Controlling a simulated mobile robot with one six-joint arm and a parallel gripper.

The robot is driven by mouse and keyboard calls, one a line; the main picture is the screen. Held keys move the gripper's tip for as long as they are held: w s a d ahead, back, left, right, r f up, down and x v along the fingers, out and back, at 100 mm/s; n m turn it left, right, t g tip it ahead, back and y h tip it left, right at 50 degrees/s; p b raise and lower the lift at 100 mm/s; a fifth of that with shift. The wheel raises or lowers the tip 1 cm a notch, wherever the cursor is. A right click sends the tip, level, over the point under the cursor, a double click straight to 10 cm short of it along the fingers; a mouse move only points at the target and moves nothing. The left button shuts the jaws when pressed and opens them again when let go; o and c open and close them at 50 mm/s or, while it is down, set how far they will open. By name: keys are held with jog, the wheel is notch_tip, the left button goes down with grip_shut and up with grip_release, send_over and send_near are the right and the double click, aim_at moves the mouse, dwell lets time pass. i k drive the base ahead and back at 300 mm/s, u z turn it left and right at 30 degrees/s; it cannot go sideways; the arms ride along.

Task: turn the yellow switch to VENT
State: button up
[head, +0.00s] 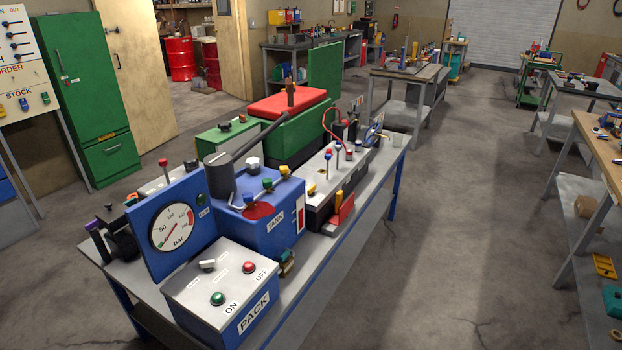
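A blue box marked TANK (276,220) stands on the long bench in the middle of the head view. Small yellow (268,184) and green (268,194) handles sit along its top edge. Another small yellow piece (312,190) sits on the grey-topped unit (322,199) to its right. No VENT lettering is legible, so I cannot tell which yellow piece is the switch or how it is set. My gripper is not in view.
A dark lever (262,138) rises above the TANK box. Open floor (440,220) lies right of the bench.

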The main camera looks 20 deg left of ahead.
aim_at(310, 192)
jog(key=u, duration=0.25)
jog(key=i, duration=0.65)
jog(key=u, duration=0.75)
jog(key=i, duration=0.5)
jog(key=u, duration=0.3)
